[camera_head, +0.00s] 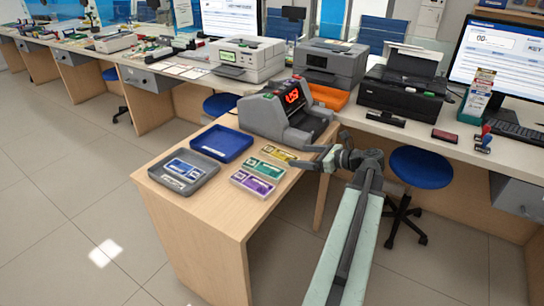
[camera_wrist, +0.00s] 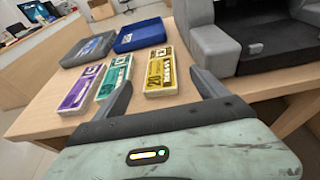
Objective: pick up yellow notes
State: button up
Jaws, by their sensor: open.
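The yellow notes (camera_head: 279,154) lie flat as a small bundle on the wooden side table, close to the counting machine. They also show in the wrist view (camera_wrist: 160,68), just beyond and between my two fingers. My gripper (camera_head: 316,158) is at the right edge of the table, to the right of the yellow notes. In the wrist view my gripper (camera_wrist: 160,92) is open and empty, with its fingers spread on either side of the near end of the notes. I cannot tell whether a finger touches the table.
Green notes (camera_head: 267,168) and purple notes (camera_head: 252,184) lie beside the yellow ones. The grey counting machine (camera_head: 265,118) stands close behind. A blue stool (camera_head: 420,167) is at the right.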

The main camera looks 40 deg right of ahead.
aim_at(280, 154)
jog(key=b+x, duration=0.2)
jog(key=x, duration=0.6)
jog(key=shift+d+f, duration=0.1)
jog(key=shift+f, duration=0.05)
jog(key=c, duration=1.5)
